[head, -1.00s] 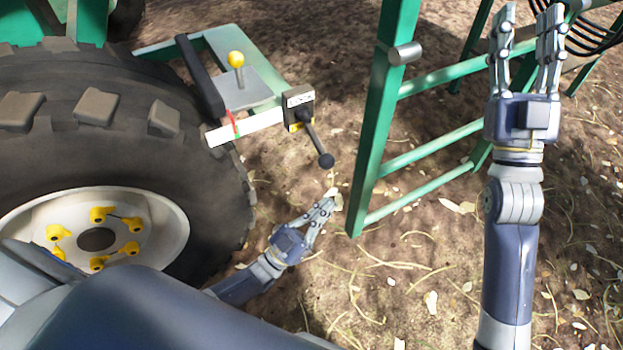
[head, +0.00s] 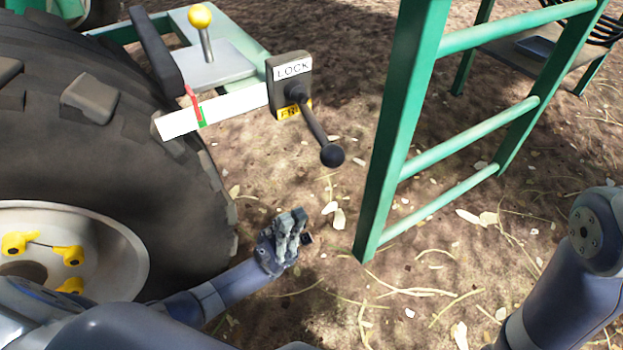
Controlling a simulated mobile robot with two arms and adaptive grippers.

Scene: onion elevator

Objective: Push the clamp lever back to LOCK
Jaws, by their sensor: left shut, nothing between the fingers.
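The clamp lever (head: 315,125) is a dark rod with a black ball knob (head: 332,155) at its lower right end. It pivots on a dark plate (head: 285,90) with a white LOCK label (head: 293,68) at the top and a yellow label (head: 290,112), partly hidden by the lever, at the bottom. The lever points down and to the right. My left gripper (head: 294,226) is shut and empty, below the knob in the picture and apart from it. My right gripper is out of view; only part of the right arm shows at the right edge.
A large tyre (head: 150,150) fills the left. A white bar (head: 210,112) with red and green marks runs to the plate. A yellow-knobbed lever (head: 200,18) stands behind it. A green ladder frame (head: 395,140) rises right of the clamp lever. Bare ground lies between.

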